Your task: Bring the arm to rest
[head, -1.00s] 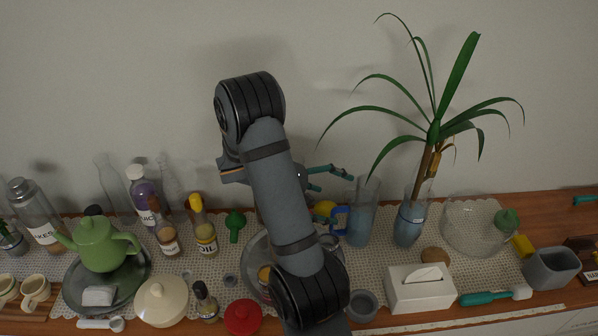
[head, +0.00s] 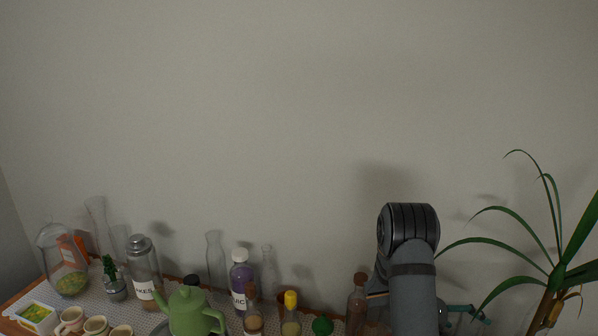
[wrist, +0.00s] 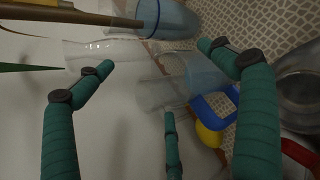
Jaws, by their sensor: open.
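My gripper (head: 466,312) shows in the head view at the lower right, partly behind my grey arm and left of the potted plant. In the wrist view my gripper (wrist: 160,78) has its teal fingers spread wide apart, with nothing held between them. A clear bluish glass (wrist: 188,80) lies beyond the fingers in that view, and I cannot tell the gap to it. My forearm runs down out of the head view's bottom edge.
The plant (head: 556,278) stands right of my arm. A stoppered bottle (head: 356,305) is close on its left. Further left are a purple juice bottle (head: 241,278), a green teapot (head: 190,312) and a flakes jar (head: 143,268). The wall above is bare.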

